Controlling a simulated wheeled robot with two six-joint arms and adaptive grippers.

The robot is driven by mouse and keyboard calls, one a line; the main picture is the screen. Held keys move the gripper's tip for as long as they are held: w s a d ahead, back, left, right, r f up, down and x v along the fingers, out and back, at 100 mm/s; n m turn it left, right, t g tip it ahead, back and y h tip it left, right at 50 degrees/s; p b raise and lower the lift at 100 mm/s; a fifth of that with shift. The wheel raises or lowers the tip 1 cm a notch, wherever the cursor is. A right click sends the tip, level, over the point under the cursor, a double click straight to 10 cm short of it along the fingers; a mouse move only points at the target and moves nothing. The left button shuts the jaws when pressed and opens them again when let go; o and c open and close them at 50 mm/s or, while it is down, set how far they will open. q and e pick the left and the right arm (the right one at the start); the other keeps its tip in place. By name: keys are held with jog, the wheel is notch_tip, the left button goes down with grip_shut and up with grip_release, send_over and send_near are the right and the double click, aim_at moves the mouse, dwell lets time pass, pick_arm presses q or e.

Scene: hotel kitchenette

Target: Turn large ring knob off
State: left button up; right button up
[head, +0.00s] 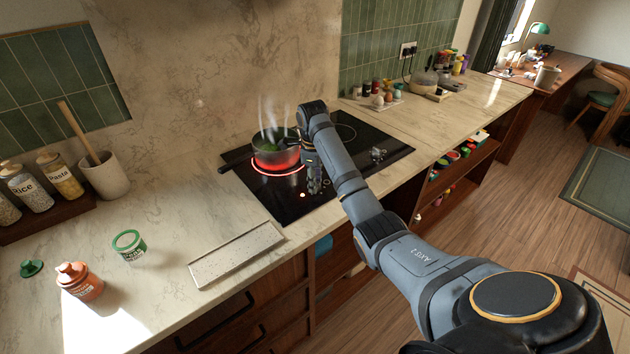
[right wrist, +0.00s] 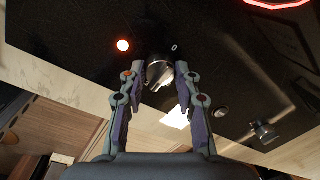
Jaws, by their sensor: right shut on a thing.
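A dark cooktop (head: 258,205) is set in the worktop, and its large ring (head: 272,167) glows red under a steaming pot (head: 276,150). The glow also shows at the top right of the right wrist view (right wrist: 280,4). My right gripper (head: 314,180) is at the cooktop's front edge, shut on a metal knob (right wrist: 158,74) between its fingertips. A lit orange-red light (right wrist: 124,45) and a small white "0" mark (right wrist: 174,47) lie beside this knob. In the head view my gripper hides the knob. My left gripper is not in view.
Two more knobs, one nearer (right wrist: 222,86) and one farther (right wrist: 264,132), stand along the cooktop's front. The pot's handle (head: 236,163) points left.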

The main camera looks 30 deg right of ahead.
jog(key=shift+r+n+p, duration=0.15)
jog(key=shift+n+p, duration=0.25)
jog(key=shift+p, duration=0.4)
jog(key=n+p, duration=0.9)
jog(key=p, duration=0.3)
jog(key=shift+s+y, duration=0.15)
jog(key=shift+y, duration=0.15)
jog(key=n+p, duration=0.2)
jog(key=n, duration=0.1)
jog(key=shift+n+p, duration=0.3)
jog(key=shift+n, duration=0.1)
jog(key=n, duration=0.2)
jog(key=n+p, duration=0.1)
jog(key=n, duration=0.1)
jog(key=shift+d+f+n+y, duration=0.1)
jog(key=shift+f+n+y, duration=0.1)
jog(key=shift+n+y, duration=0.1)
jog(key=n, duration=0.3)
jog(key=shift+n, duration=0.3)
jog(key=n, duration=0.4)
jog(key=shift+f+n, duration=0.1)
jog(key=shift+n, duration=0.2)
jog(key=n+b, duration=0.1)
jog(key=n, duration=0.4)
jog(key=shift+g, duration=0.3)
jog(key=shift+w+n+b, duration=0.2)
jog(key=shift+n+b, duration=0.15)
jog(key=shift+n, duration=1.95)
